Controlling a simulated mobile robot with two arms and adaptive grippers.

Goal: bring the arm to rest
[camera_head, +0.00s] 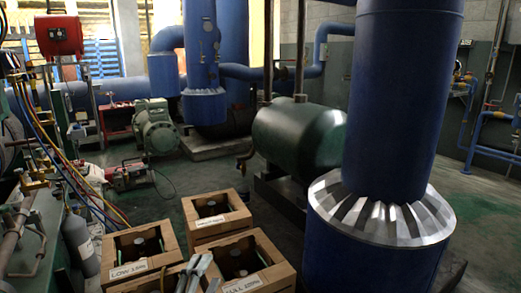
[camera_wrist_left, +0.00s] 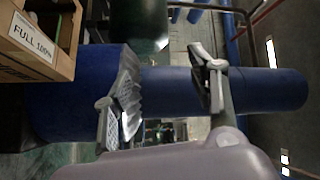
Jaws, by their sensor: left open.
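My left gripper (camera_head: 194,271) is at the bottom edge of the head view, in front of the wooden crates. In the left wrist view the left gripper (camera_wrist_left: 165,85) has its two fingers spread wide, with nothing between them. A big blue insulated column (camera_wrist_left: 265,88) lies across the background behind the fingers, apart from them. My right gripper is in neither view.
Several wooden crates holding dark cylinders stand on the floor, including one labelled FULL (camera_head: 262,279) and one labelled LOW 15% (camera_head: 128,271). The blue column (camera_head: 400,110) stands at right. Hoses and pipes (camera_head: 62,165) crowd the left. Open floor (camera_head: 488,215) shows at far right.

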